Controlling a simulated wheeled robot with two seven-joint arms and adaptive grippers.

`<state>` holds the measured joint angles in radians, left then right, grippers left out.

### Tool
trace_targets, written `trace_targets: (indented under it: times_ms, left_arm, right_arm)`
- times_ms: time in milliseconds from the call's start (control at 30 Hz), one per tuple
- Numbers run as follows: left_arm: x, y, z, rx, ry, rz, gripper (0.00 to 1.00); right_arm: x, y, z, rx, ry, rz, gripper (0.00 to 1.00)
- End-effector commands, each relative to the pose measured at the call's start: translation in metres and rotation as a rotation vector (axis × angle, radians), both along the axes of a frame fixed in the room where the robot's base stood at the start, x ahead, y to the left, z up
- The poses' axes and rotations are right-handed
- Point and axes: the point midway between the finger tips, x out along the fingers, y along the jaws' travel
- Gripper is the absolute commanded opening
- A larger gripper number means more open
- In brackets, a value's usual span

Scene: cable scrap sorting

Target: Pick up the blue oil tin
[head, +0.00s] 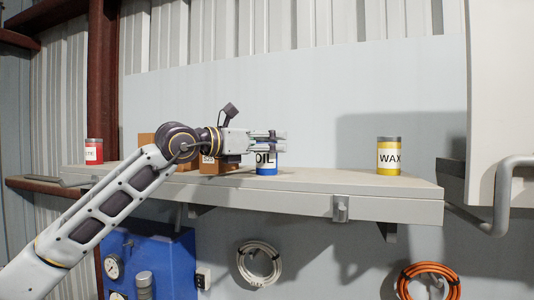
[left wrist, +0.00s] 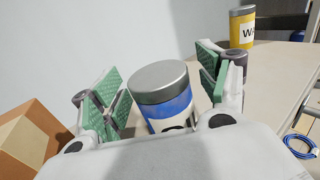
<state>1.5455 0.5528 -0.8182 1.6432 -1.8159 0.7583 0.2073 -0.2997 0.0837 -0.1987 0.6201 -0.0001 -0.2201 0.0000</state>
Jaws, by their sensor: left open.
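The blue oil tin (head: 267,168) stands upright on the grey shelf (head: 330,192), with a white label reading OIL. My left gripper (head: 268,141) reaches in from the left at the tin's upper part and hides some of it. In the left wrist view the tin (left wrist: 165,105), with its grey lid, stands between the two green-padded fingers of my left gripper (left wrist: 160,92). The fingers are open, with gaps visible on both sides of the tin. The tin's lower part is hidden by the gripper body there. My right gripper is not in view.
A yellow WAX tin (head: 389,157) stands farther right on the shelf, and a red tin (head: 94,151) at the far left. Cardboard boxes (head: 208,165) stand just left of the oil tin, behind my arm. The shelf between the oil and wax tins is clear.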

Motion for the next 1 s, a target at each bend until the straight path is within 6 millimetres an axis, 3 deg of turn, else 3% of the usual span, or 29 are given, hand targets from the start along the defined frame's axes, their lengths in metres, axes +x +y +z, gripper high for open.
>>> trace_targets:
  times_ms: [433, 867, 1000]
  left_arm:
    - [0.0001, 0.0000, -0.0008, 0.001, 0.001, 0.000, 0.75]
    - [0.0001, 0.0001, -0.0008, 0.001, 0.001, 0.000, 0.20]
    - [-0.0002, 0.0002, 0.0001, -0.001, -0.001, 0.000, 0.18]
  right_arm:
    - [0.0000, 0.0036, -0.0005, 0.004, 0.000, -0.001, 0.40]
    - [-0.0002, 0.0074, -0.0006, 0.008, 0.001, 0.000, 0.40]
    - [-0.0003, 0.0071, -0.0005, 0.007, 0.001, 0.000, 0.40]
